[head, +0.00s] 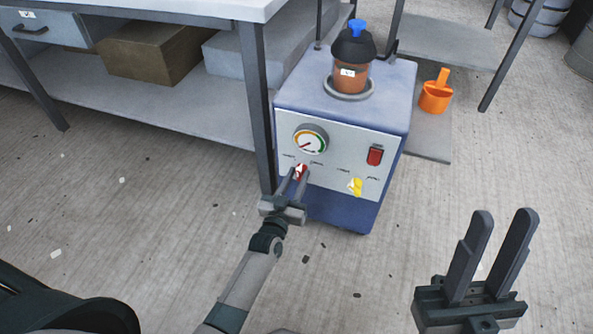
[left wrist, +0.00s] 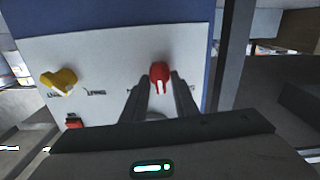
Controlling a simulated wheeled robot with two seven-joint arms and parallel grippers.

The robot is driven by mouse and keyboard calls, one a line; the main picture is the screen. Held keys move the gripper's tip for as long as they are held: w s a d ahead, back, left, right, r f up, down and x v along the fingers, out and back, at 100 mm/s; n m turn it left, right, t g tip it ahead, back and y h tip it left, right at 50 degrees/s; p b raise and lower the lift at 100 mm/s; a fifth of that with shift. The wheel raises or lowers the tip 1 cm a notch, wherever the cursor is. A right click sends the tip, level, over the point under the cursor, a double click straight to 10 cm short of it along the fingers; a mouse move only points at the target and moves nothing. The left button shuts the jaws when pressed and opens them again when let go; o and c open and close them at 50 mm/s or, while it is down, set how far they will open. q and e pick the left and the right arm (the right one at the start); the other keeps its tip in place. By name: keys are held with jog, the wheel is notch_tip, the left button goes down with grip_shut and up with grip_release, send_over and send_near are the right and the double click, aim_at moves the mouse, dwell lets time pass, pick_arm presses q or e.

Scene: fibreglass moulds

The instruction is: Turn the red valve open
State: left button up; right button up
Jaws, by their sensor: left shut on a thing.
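The red valve (head: 301,172) is a small red knob low on the white front panel of a blue pump unit, below a round gauge. My left gripper (head: 297,178) reaches the panel and is shut on the red valve. In the left wrist view the red valve (left wrist: 159,74) shows between the tips of the two fingers (left wrist: 161,82), with a pale mark on it. The fingers partly hide the valve in the head view. My right gripper (head: 502,222) is open and empty at the lower right, away from the unit.
The panel also carries a yellow valve (head: 355,186), a red switch (head: 375,156) and a gauge (head: 310,140). A jar with a black lid (head: 351,62) stands on the unit. A workbench leg (head: 257,110) stands close left of it.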

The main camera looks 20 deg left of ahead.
pick_arm(q)
jog(key=m+p, duration=0.4)
jog(key=m, duration=0.2)
jog(key=shift+d, duration=0.2)
jog(key=m, duration=0.3)
jog(key=shift+f, duration=0.1)
jog(key=shift+m+p, duration=0.35)
jog(key=shift+m, duration=0.25)
pick_arm(e)
jog(key=w+a+f+m+g+h, duration=0.1)
jog(key=a+f+g+h, duration=0.1)
jog(key=a+f+g, duration=0.4)
jog(key=shift+w+a+f+g, duration=0.15)
jog(key=shift+w+f+g, duration=0.5)
jog(key=shift+f, duration=1.45)
jog(key=shift+s+g, duration=0.2)
jog(key=shift+g, duration=0.05)
pick_arm(q)
jog(key=o, duration=1)
jog(key=shift+s, duration=0.15)
